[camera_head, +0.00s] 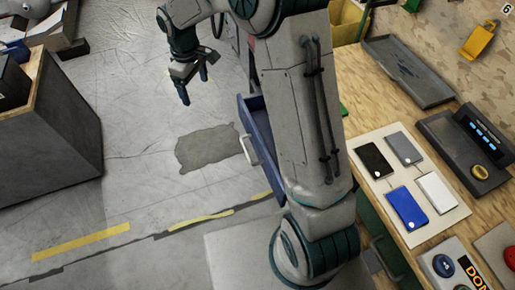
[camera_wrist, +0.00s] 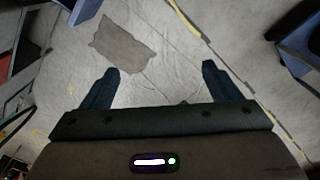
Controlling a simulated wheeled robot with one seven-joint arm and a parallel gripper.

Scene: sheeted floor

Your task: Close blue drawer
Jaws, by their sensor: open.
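The blue drawer (camera_head: 260,130) is pulled out from under the workbench in the head view. Its pale handle (camera_head: 250,150) is on the left-facing front. My arm hides much of the drawer's right side. My gripper (camera_head: 193,84) hangs above the floor to the upper left of the drawer, apart from it, with its fingers pointing down. In the wrist view my gripper (camera_wrist: 160,70) has its fingers spread with nothing between them. I cannot tell for sure whether the drawer shows in the wrist view.
A wood-topped grey cabinet (camera_head: 50,135) stands at left. Open floor with a dark patch (camera_head: 208,148) and yellow tape (camera_head: 80,242) lies between them.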

